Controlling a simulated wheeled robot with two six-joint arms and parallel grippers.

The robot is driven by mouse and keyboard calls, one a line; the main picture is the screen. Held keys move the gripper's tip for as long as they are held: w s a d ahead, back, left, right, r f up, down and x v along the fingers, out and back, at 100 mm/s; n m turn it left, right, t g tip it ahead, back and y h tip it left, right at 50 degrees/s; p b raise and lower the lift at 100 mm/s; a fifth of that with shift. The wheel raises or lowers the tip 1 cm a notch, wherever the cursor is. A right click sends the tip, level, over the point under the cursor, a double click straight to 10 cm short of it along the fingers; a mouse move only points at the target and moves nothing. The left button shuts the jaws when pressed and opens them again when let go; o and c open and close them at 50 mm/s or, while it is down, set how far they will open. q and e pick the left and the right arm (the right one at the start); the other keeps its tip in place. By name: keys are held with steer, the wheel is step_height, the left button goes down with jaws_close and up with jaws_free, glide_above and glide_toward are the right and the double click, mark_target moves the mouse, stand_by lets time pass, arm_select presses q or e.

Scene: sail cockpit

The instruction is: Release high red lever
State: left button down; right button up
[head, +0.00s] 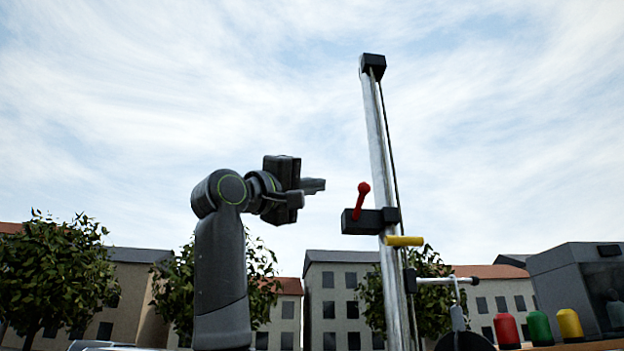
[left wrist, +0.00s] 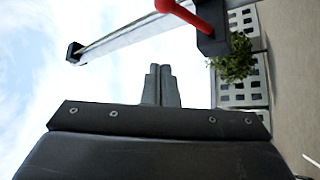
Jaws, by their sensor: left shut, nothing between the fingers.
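The red lever (head: 362,200) stands up, tilted slightly, from a black block (head: 368,222) on the pale metal mast (head: 377,150). My left gripper (head: 318,186) is shut and empty, to the left of the lever, at about the height of its knob, with a gap in the head view. In the left wrist view the shut fingers (left wrist: 161,85) point toward the mast, and the red lever (left wrist: 188,14) shows at the top edge, partly cut off. My right gripper is not in view.
A yellow handle (head: 404,241) sits on the mast just below the black block. Red (head: 507,330), green (head: 540,328) and yellow (head: 570,325) rounded objects stand at the lower right beside a grey box (head: 575,285). Open sky surrounds the left gripper.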

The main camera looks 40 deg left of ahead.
mark_target(360, 202)
arm_select(q)
steer(key=w+d+p, duration=0.4)
steer(key=w, duration=0.1)
steer(key=shift+w+r, duration=0.2)
steer(key=shift+w, duration=0.05)
stand_by(0.6)
